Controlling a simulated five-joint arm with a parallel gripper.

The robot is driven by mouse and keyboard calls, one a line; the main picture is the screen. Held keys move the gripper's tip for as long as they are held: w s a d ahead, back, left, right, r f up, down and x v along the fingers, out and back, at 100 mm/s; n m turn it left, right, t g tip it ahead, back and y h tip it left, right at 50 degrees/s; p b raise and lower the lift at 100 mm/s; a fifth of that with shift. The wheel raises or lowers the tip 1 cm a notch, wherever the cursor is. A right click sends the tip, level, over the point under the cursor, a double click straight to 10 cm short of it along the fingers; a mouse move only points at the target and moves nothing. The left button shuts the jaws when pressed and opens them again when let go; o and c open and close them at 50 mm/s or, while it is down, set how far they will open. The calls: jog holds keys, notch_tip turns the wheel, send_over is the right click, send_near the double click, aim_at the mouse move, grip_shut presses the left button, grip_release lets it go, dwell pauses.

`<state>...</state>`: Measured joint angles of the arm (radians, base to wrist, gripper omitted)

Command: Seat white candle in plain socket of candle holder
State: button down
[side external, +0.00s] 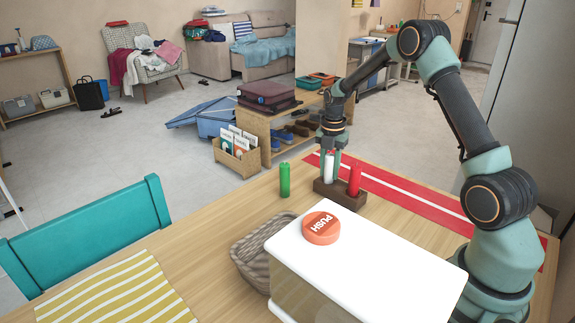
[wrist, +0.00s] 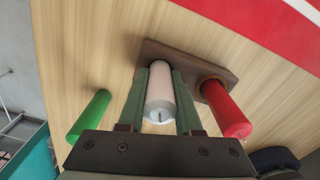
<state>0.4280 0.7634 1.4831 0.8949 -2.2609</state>
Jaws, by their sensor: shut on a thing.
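The white candle (side external: 329,168) is upright between the fingers of my gripper (side external: 332,153), which is shut on it. In the wrist view the white candle (wrist: 160,88) lies between both fingers of my gripper (wrist: 161,118), wick end toward the camera. Its lower end meets the left part of the brown candle holder (side external: 340,194); I cannot tell how deep it sits. The holder also shows in the wrist view (wrist: 188,56). A red candle (side external: 354,181) stands in the holder's right part, close beside my right finger in the wrist view. The socket under the white candle is hidden.
A green candle (side external: 285,180) stands on the table left of the holder. A white-lidded box (side external: 370,262) with a red PUSH button (side external: 321,228) and a wicker basket (side external: 250,258) are in front. A red striped runner (side external: 405,205) lies behind the holder.

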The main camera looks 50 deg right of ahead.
jog(key=c, duration=0.6)
grip_release()
notch_tip(320, 180, up, 12)
jog(key=shift+f, duration=0.1)
jog(key=shift+a+r, duration=0.15)
jog(key=shift+r, duration=0.15)
jog(key=s+a+r+m+t, duration=0.3)
jog(key=s+a+r+m, duration=0.3)
jog(key=a+r+m, duration=0.4)
jog(key=s+a+f+m+t, duration=0.2)
jog(key=s+a+m, duration=0.7)
jog(key=a+m, duration=0.1)
jog(key=shift+s+f+m+t, duration=0.2)
jog(key=shift+s+m+t, duration=0.15)
jog(key=shift+m, duration=0.15)
